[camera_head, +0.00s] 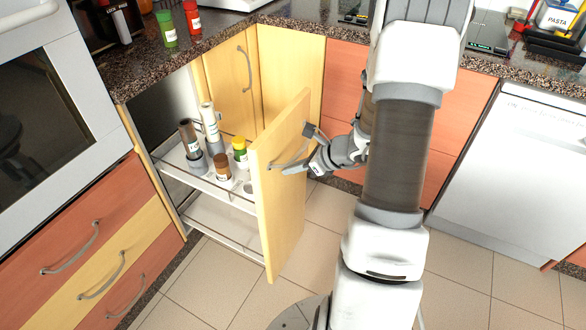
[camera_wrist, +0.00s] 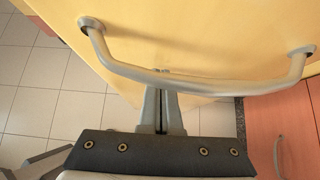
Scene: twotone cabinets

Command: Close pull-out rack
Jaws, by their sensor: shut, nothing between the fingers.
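The pull-out rack (camera_head: 232,209) stands pulled out from the corner cabinet, with bottles and jars on its upper shelf. Its pale yellow front panel (camera_head: 282,190) faces right in the head view and carries a curved grey handle (camera_head: 292,160). The handle (camera_wrist: 200,80) spans the upper part of the wrist view, with the yellow panel (camera_wrist: 200,40) behind it. My gripper (camera_head: 288,171) is at the panel's outer face beside the handle. In the wrist view its fingers (camera_wrist: 162,92) are together, with nothing between them, near the handle's middle. Whether they touch the handle or panel I cannot tell.
A dark granite counter (camera_head: 285,38) runs above the cabinets. Orange drawers stand at left (camera_head: 90,235) and behind my arm. A white dishwasher (camera_head: 510,170) stands at right. Tiled floor (camera_head: 215,290) lies open below the rack.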

